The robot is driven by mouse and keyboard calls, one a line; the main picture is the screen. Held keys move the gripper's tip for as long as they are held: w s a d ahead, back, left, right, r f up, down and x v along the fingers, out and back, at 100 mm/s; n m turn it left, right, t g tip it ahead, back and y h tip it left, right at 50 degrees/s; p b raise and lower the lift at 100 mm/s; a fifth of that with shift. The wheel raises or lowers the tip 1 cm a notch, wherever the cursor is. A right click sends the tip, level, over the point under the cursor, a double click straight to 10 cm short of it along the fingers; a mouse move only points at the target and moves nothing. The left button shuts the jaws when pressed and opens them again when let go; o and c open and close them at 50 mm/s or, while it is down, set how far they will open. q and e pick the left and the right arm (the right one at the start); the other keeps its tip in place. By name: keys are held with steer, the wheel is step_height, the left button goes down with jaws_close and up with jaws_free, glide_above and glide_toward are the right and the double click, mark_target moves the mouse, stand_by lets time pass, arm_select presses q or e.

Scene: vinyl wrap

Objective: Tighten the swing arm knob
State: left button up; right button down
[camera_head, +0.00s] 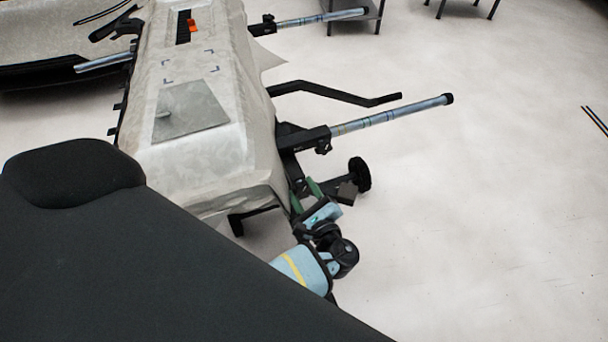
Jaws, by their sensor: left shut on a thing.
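My left gripper (306,195) has its green fingers at the near right corner of the covered table (203,160). It is shut on a small dark part among the black brackets there, which I take for the swing arm knob. The fingers and brackets mostly hide this part, so its shape and turn do not show. A black swing arm (304,138) with a grey metal tube (392,114) reaches out to the right just above the gripper. My right gripper is not in view.
A black wheel-like round part (361,174) stands just right of the gripper. A bent black bar (335,94) and a second tube (322,17) stick out further up. A grey sheet (190,112) lies on the table.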

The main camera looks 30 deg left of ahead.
arm_select(q)
steer(key=o, duration=1)
steer(key=shift+b+v, duration=0.3)
steer(key=shift+v, duration=3.65)
